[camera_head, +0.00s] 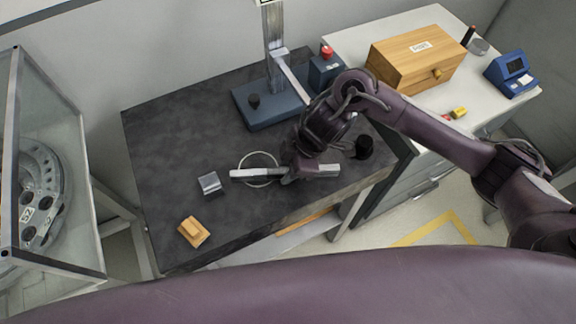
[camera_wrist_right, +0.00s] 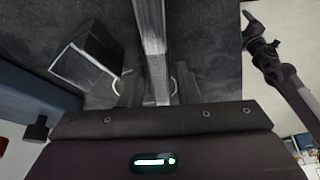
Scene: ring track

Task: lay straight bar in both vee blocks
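My right gripper (camera_head: 287,174) is over the dark table, shut on the straight bar (camera_head: 326,171), a silvery bar. In the right wrist view the bar (camera_wrist_right: 150,28) runs up the middle between the fingers (camera_wrist_right: 157,90). One vee block (camera_head: 209,183), a small silvery block, stands on the table left of the bar's left end, apart from it. A metal block with a bright face (camera_wrist_right: 88,62) lies beside the bar in the wrist view. I cannot tell which vee block it is. Another arm (camera_wrist_right: 272,62), probably my left, shows there, its gripper too small to judge.
A wooden block (camera_head: 193,232) lies near the table's front left. A pale ring (camera_head: 258,156) shows by the bar. A stand with a blue base (camera_head: 262,112) and a black cup (camera_head: 363,147) are behind and right. A wooden box (camera_head: 415,60) stands on the side cabinet.

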